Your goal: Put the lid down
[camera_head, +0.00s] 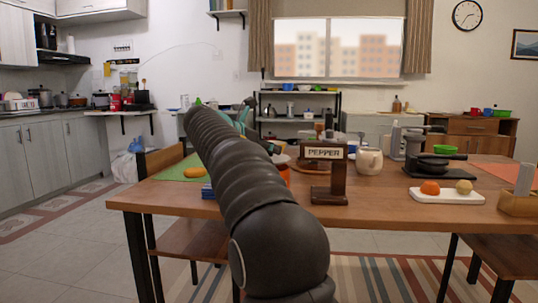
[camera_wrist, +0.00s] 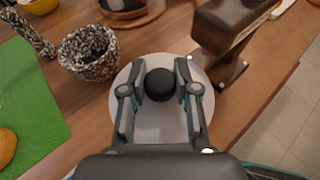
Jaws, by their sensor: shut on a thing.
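The lid (camera_wrist: 160,122) is a pale grey-white disc with a round black knob (camera_wrist: 161,84), seen in the wrist view. My gripper (camera_wrist: 163,78) is shut on the knob, with one finger on each side of it. The lid is below the fingers, over the wooden table (camera_wrist: 95,112); I cannot tell whether it touches the tabletop or something beneath it. In the head view my arm hides most of the gripper and lid area, left of the brown dispenser labelled PEPPER (camera_head: 323,153).
A speckled mortar (camera_wrist: 90,66) stands close left of the lid, by a green mat (camera_wrist: 40,105). The dispenser's dark foot (camera_wrist: 226,68) is close on the right. A dark round dish (camera_wrist: 128,8) sits beyond. In the head view a white tray (camera_head: 446,198) is further right.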

